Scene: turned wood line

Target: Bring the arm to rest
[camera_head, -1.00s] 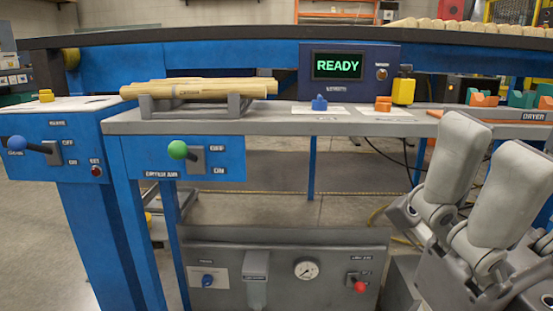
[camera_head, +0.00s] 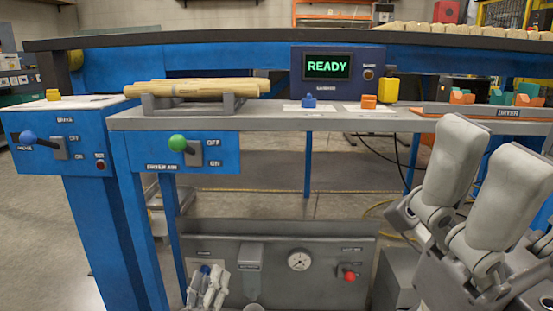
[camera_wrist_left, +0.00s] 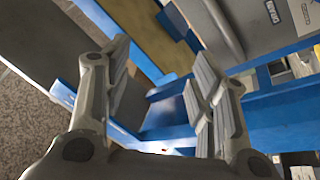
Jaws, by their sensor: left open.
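My left gripper (camera_head: 207,285) shows at the bottom of the head view, in front of the lower grey panel. Its pale fingers point up, and its arm is below the frame.
A grey shelf (camera_head: 270,124) carries a rack of wooden rods (camera_head: 195,88). The lower grey panel (camera_head: 330,240) has a gauge (camera_head: 300,260) and red knob (camera_head: 350,277). A screen (camera_head: 327,66) reads READY.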

